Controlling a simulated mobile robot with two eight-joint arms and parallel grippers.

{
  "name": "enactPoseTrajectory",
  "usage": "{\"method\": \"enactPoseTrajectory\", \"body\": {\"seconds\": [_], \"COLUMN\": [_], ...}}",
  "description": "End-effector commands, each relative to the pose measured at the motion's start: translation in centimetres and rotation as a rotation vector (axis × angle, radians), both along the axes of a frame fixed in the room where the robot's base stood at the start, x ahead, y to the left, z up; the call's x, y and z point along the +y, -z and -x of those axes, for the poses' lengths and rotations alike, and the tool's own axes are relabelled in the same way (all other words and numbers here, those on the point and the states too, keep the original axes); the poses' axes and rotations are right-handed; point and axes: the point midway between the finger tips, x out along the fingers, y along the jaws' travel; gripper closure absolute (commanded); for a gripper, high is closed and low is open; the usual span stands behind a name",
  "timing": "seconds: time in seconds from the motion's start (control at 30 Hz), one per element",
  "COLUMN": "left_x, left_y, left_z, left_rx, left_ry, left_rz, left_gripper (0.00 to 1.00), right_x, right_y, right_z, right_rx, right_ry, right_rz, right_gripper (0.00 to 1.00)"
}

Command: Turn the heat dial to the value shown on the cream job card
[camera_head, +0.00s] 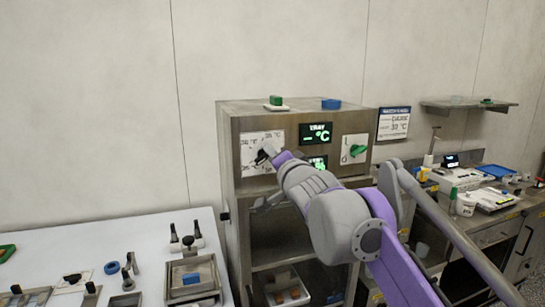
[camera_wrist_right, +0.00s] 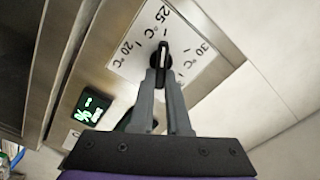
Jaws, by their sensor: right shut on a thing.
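The heat dial plate (camera_head: 250,141) is white and sits on the upper left front of the steel cabinet. In the right wrist view the plate (camera_wrist_right: 150,18) shows 20, 25 and 30 °C marks around a black knob (camera_wrist_right: 164,50). The knob's white line points roughly toward the 25 °C side; its exact reading is unclear. My right gripper (camera_wrist_right: 164,72) is shut on the knob, and in the head view (camera_head: 268,155) it partly hides the dial. A pale card with a blue header (camera_head: 394,123) hangs right of the cabinet; its small temperature text looks like 32 or 33 °C. My left gripper is out of view.
A second display (camera_head: 318,162) is partly hidden by my arm. A green switch (camera_head: 357,151) is at right. Small blocks lie on the steel cabinet (camera_head: 300,107). A cluttered table (camera_head: 60,240) stands at left.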

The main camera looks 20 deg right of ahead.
Motion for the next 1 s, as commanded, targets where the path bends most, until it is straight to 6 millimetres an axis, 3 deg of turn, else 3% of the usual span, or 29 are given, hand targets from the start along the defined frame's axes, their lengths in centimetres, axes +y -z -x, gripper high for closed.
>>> {"method": "enactPoseTrajectory", "body": {"seconds": [0.6,0.63,0.8,1.0], "left_x": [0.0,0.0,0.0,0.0], "left_y": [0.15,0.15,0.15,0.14], "left_z": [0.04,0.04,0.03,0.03], "left_rx": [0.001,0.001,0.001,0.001], "left_ry": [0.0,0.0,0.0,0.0], "left_rz": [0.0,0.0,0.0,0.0], "left_gripper": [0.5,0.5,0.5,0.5], "right_x": [0.01,0.01,0.01,0.0], "right_y": [0.17,0.17,0.11,0.07], "right_z": [-0.03,-0.03,-0.03,-0.02], "right_rx": [0.004,0.004,0.003,0.002], "right_ry": [-0.001,-0.001,0.0,-0.001], "right_rz": [-0.042,-0.042,-0.042,-0.042], "right_gripper": [1.0,0.83,0.55,0.55]}}
